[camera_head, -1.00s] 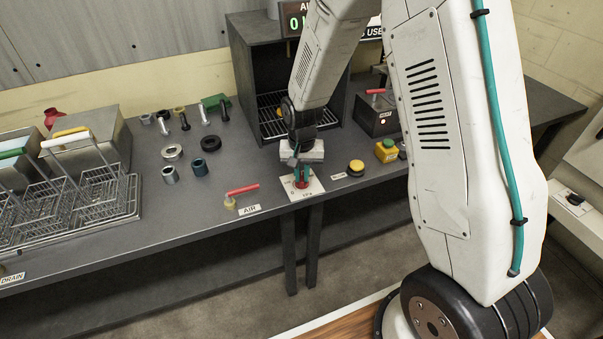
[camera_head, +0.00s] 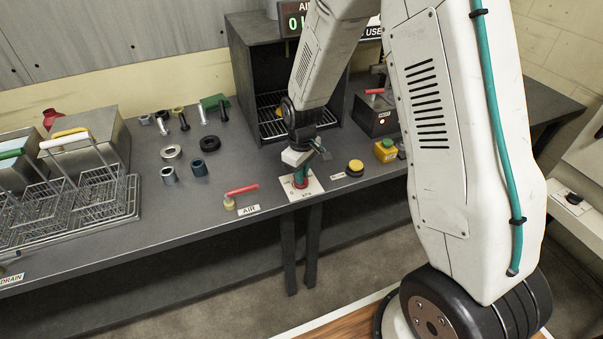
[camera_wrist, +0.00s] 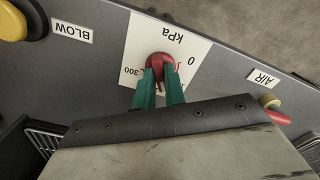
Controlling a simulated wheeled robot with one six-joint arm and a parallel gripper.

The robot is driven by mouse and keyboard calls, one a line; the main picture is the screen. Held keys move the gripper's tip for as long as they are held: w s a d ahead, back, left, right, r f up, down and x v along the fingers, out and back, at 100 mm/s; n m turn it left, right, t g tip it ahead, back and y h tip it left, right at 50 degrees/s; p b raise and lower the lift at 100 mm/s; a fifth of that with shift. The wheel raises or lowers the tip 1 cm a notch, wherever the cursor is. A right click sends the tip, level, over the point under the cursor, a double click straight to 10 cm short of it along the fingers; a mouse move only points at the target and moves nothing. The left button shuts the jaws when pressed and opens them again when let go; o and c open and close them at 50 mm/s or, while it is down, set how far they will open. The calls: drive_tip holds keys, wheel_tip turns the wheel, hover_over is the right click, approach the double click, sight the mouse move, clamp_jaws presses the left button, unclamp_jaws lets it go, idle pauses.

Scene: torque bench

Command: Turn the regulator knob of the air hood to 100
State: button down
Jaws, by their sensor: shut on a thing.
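The red regulator knob (camera_wrist: 158,65) sits on a white kPa dial plate (camera_wrist: 138,50) with 0 and 300 marks showing in the wrist view. The plate (camera_head: 313,188) also shows at the bench's front edge in the head view. My gripper (camera_wrist: 160,82) has its green fingers shut on the red knob from above; it also shows in the head view (camera_head: 300,178). My fingers and palm hide part of the dial, so the knob's exact setting cannot be read. The air hood (camera_head: 243,75) is the dark open box behind, its display partly hidden by my arm.
Left of the plate is a red-handled AIR valve (camera_head: 242,190). Right of it are a yellow BLOW button (camera_head: 355,167) and another yellow box (camera_head: 386,150). Several rings and fittings lie farther left, beside wire baskets (camera_head: 100,190).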

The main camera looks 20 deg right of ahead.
drive_tip(key=n, duration=0.5)
drive_tip(key=shift+w, duration=0.1)
drive_tip(key=shift+n, duration=0.3)
idle(0.4)
drive_tip(key=c, duration=1.5)
unclamp_jaws()
drive_tip(key=shift+o, duration=0.2)
drive_tip(key=shift+r, duration=0.1)
wheel_tip(320, 180, up, 8)
drive_tip(key=shift+f, duration=0.15)
